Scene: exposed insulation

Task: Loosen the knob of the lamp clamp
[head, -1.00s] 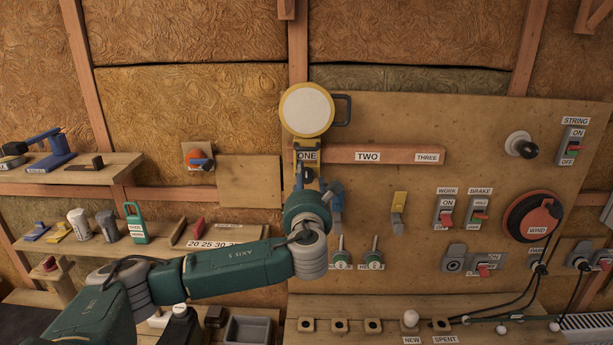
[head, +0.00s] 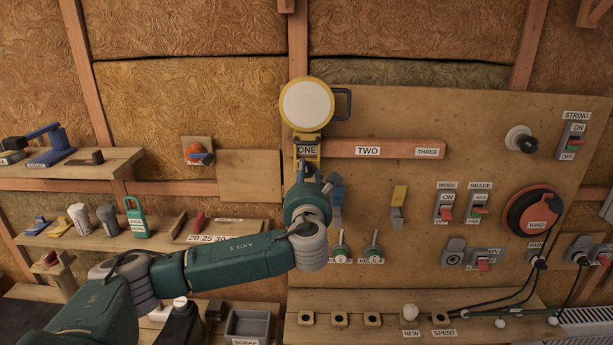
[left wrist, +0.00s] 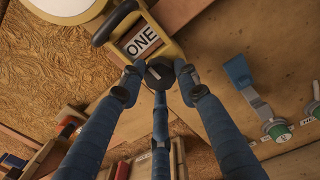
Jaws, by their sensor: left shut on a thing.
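The lamp (head: 307,105) has a round pale face with a yellow rim and a dark handle at its right. Its yellow clamp (head: 314,141) hangs on the wooden rail at the label ONE; the label also shows in the left wrist view (left wrist: 142,41). The dark round clamp knob (left wrist: 159,72) sits below the label in the left wrist view. My left gripper (left wrist: 161,80) has its blue fingers closed around the knob. In the head view my left gripper (head: 309,168) is just below the clamp, and its wrist hides the knob. My right gripper is not in view.
The rail (head: 395,151) runs right to labels TWO and THREE. Shelves with tools (head: 70,165) stand left. Switches and a round WIND reel (head: 535,212) are farther right.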

